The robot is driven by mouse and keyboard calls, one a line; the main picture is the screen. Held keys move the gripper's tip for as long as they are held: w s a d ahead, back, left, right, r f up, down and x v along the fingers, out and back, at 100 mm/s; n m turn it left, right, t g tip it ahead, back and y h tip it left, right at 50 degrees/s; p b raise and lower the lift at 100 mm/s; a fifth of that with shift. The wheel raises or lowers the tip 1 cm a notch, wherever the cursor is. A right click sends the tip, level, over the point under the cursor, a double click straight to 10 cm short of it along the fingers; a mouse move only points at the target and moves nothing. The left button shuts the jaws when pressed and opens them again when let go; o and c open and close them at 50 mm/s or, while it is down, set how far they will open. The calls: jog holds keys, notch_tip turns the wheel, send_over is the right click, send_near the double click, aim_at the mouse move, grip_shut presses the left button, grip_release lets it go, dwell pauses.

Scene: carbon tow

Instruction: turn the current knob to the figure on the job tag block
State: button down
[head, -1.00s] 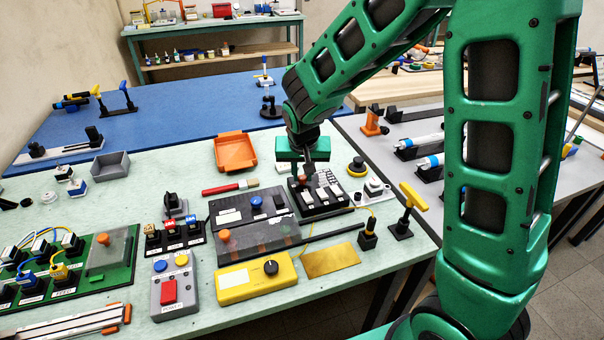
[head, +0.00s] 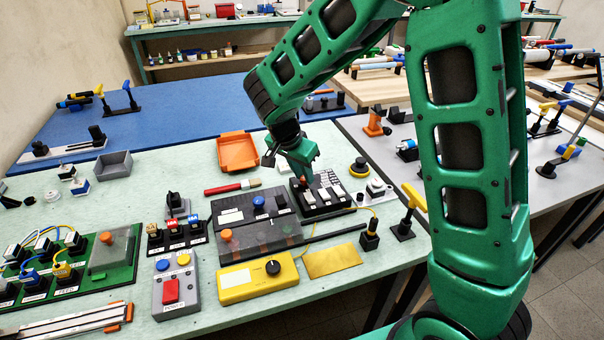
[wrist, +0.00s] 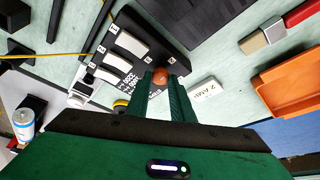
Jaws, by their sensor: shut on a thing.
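A black panel (head: 326,208) holds several white rocker-like pieces and a small orange-red knob (head: 302,182) at its far left corner. In the wrist view the knob (wrist: 160,76) sits between the fingertips of my gripper (wrist: 164,82). My gripper (head: 302,178) is shut on it, tilted over the panel. The fingers hide the knob's sides, and I cannot read its pointer or scale. The job tag block (wrist: 207,90), white and marked "2 AMP", lies on the table close by the panel, apart from my fingers.
An orange tray (head: 237,153) and a red-handled brush (head: 230,187) lie left of my gripper. A black box with a blue knob (head: 258,202) stands left of the panel. A yellow box (head: 256,280) with a black dial is nearer.

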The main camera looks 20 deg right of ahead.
jog(key=shift+w+a, duration=0.1)
dwell(0.3)
jog(key=c, duration=1.5)
grip_release()
jog(key=shift+c, duration=0.2)
jog(key=v, duration=1)
jog(key=shift+r, duration=0.3)
jog(key=s+d+r+n+g, duration=0.1)
jog(key=s+d, duration=0.5)
jog(key=d, duration=0.3)
jog(key=s+d+r+n+g, duration=0.1)
jog(key=s+d, duration=0.6)
jog(key=d, duration=0.2)
jog(key=s+d, duration=0.1)
jog(key=s, duration=0.2)
jog(key=s+d+y, duration=0.1)
jog(key=s+d, duration=0.1)
jog(key=s, duration=0.2)
jog(key=s+d+n+y, duration=0.1)
jog(key=s+d, duration=0.1)
jog(key=s, duration=0.2)
jog(key=shift+d+f+g, duration=0.15)
jog(key=shift+f+g, duration=0.15)
jog(key=shift+f, duration=0.05)
jog(key=s+f+n+y, duration=0.1)
jog(key=s, duration=0.7)
jog(key=shift+f+y, duration=0.4)
